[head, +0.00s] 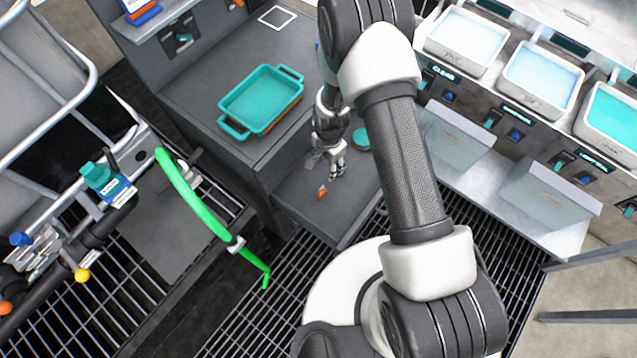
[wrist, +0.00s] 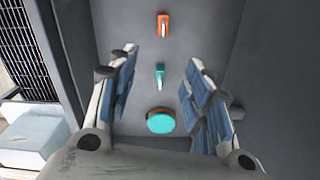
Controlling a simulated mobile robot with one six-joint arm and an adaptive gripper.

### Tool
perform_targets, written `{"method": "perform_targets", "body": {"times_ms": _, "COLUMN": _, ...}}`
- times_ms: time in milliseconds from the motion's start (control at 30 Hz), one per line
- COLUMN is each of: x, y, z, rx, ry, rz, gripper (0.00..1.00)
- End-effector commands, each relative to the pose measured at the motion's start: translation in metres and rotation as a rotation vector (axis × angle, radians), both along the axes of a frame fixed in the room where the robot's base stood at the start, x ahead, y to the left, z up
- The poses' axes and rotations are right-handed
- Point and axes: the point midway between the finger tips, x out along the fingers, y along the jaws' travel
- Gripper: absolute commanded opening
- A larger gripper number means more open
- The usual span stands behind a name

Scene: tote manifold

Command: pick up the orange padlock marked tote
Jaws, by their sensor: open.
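The orange padlock (head: 321,192) lies on the low grey shelf, near its front edge. Its marking is too small to read. In the wrist view the orange padlock (wrist: 164,19) is near the top, beyond my fingertips. My gripper (head: 338,173) is above the shelf, a little to the right of and behind the padlock in the head view. In the wrist view my gripper (wrist: 160,66) is open, with its fingers wide apart and nothing held between them.
A small teal object (wrist: 160,76), seemingly another padlock, shows between my fingers. A round teal-topped piece (wrist: 160,123) is nearer the palm and also shows in the head view (head: 361,140). A teal tray (head: 238,130) sits on the higher counter to the left. White bins (head: 465,42) line the right.

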Motion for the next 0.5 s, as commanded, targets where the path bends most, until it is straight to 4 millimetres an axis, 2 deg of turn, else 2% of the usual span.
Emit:
{"method": "perform_targets", "body": {"times_ms": 167, "x": -0.003, "y": 0.0, "z": -0.027, "rx": -0.002, "ry": 0.005, "rz": -0.007, "gripper": 0.46}}
{"method": "perform_targets", "body": {"times_ms": 500, "x": -0.003, "y": 0.001, "z": -0.101, "rx": -0.001, "ry": 0.004, "rz": -0.005, "gripper": 0.46}}
